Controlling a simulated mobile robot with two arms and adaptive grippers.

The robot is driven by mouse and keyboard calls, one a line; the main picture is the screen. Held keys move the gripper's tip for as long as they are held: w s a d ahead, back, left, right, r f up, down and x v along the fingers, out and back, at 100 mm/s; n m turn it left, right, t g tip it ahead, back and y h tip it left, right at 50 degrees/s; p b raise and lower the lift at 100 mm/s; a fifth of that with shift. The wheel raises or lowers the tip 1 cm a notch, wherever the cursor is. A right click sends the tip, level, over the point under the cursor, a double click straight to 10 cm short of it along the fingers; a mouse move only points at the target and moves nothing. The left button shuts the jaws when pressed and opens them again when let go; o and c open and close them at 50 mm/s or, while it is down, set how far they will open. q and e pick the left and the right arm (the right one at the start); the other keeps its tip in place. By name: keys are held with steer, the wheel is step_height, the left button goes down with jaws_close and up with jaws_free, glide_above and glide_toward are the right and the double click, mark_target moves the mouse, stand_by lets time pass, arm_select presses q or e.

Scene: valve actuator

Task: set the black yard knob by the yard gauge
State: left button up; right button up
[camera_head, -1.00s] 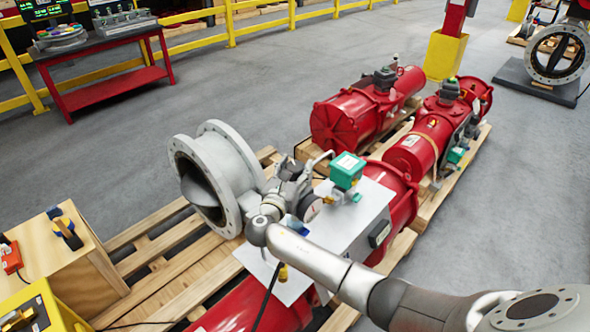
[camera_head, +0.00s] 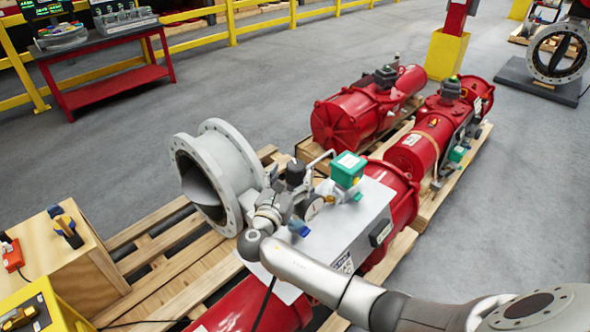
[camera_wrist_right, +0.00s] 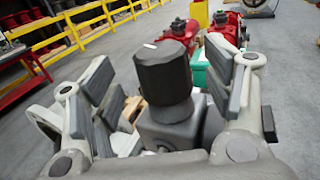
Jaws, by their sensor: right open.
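The black yard knob (camera_head: 295,173) stands upright on its grey body beside the white valve panel. In the right wrist view the knob (camera_wrist_right: 163,72) rises between the two spread fingers, with gaps at both sides. My right gripper (camera_head: 286,191) is open around or just in front of it; the head view does not show the exact depth. The round gauge (camera_head: 314,208), which looks like the yard gauge, is just right of the gripper, partly covered; its reading is too small to tell. My left gripper is not in view.
A green-topped box (camera_head: 347,169) and a blue knob (camera_head: 299,228) are close by on the white panel (camera_head: 345,222). A large grey flanged valve (camera_head: 218,178) stands to the left. Red actuators (camera_head: 365,108) lie behind on pallets.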

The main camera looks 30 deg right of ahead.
steer(key=v, duration=0.7)
steer(key=shift+s+a, duration=0.25)
steer(key=shift+a, duration=0.05)
